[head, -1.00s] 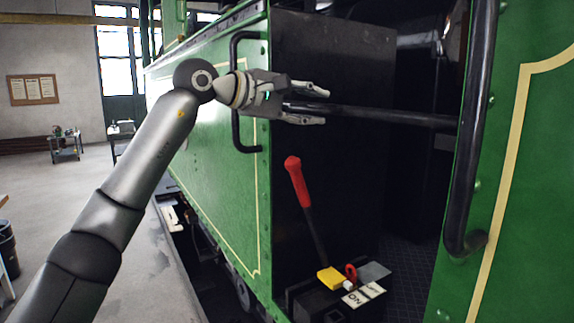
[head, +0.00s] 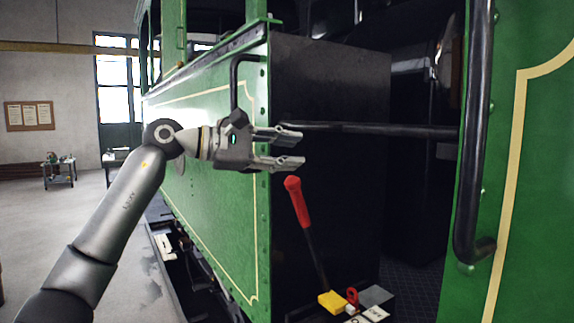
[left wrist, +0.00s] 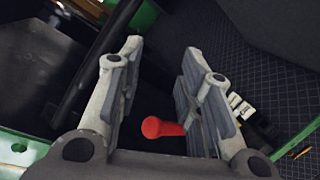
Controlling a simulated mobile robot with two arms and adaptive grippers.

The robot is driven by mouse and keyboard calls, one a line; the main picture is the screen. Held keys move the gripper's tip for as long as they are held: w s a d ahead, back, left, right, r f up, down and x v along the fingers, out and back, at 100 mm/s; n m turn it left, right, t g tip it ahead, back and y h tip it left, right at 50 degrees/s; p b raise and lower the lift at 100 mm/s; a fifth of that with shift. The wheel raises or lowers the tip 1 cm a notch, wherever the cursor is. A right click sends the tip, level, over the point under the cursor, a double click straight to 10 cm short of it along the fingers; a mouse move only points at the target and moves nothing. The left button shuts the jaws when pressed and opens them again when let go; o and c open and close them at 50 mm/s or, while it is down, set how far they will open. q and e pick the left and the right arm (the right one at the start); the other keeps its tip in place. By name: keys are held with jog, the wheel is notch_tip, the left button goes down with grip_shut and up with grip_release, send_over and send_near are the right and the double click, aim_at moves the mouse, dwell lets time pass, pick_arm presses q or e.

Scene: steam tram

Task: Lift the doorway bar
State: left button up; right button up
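The doorway bar (head: 375,128) is a dark, nearly level rod across the open doorway of the green tram. My left gripper (head: 302,149) is open and empty at the bar's left end. In the head view its upper finger overlaps the left end of the bar and its lower finger is below it. In the left wrist view, a dark rod that looks like the bar (left wrist: 100,50) runs slantwise outside the left finger, not between the fingers of the open gripper (left wrist: 160,52). I cannot tell whether finger and bar touch. My right gripper is not in view.
A red-handled lever (head: 297,203) stands below the gripper; its red knob (left wrist: 160,127) shows between the fingers in the wrist view. Vertical black handrails flank the doorway, one on the left (head: 236,85) behind the gripper, one on the right (head: 474,150). A yellow block (head: 332,302) sits low down.

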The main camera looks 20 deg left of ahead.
pick_arm(q)
jog(key=shift+w+d+f+n+h, duration=0.1)
jog(key=shift+w+f+n+h, duration=0.15)
jog(key=shift+f, duration=0.2)
jog(key=shift+w+d+f+n+h, duration=0.1)
jog(key=shift+w+f+n, duration=0.1)
jog(key=shift+f+n, duration=0.25)
jog(key=shift+w+d+f+n+h, duration=0.1)
jog(key=shift+w+f+n+h, duration=0.1)
jog(key=shift+f, duration=0.3)
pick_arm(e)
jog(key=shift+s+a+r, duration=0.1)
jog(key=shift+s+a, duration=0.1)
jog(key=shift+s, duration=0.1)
